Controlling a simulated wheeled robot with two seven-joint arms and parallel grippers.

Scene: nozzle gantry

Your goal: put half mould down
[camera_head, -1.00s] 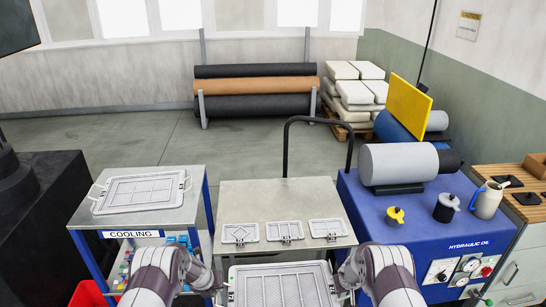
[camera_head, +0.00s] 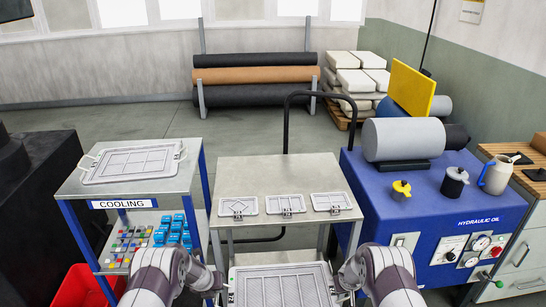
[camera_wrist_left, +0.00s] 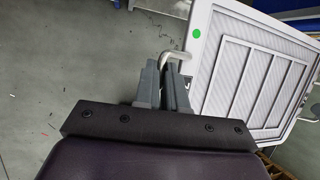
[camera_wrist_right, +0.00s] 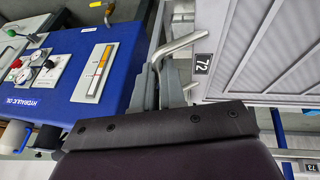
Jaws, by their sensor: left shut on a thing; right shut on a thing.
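A grey rectangular half mould (camera_head: 262,286) with ribbed panels is held level in front of me at the bottom of the head view. My left gripper (camera_head: 222,286) is shut on its left handle. The left wrist view shows those jaws (camera_wrist_left: 174,72) at the bent metal handle, beside a green dot on the frame (camera_wrist_left: 194,34). My right gripper (camera_head: 343,285) is shut on its right handle. The right wrist view shows the jaws (camera_wrist_right: 168,72) at that handle, near a "72" tag (camera_wrist_right: 202,64). The mould's near edge is cut off in the head view.
A bench (camera_head: 240,181) with three small framed plates (camera_head: 285,204) stands just beyond the mould. A cooling cart (camera_head: 100,190) at left bears another mould (camera_head: 132,163). A blue hydraulic unit (camera_head: 425,200) stands right. A red bin (camera_head: 88,285) is lower left.

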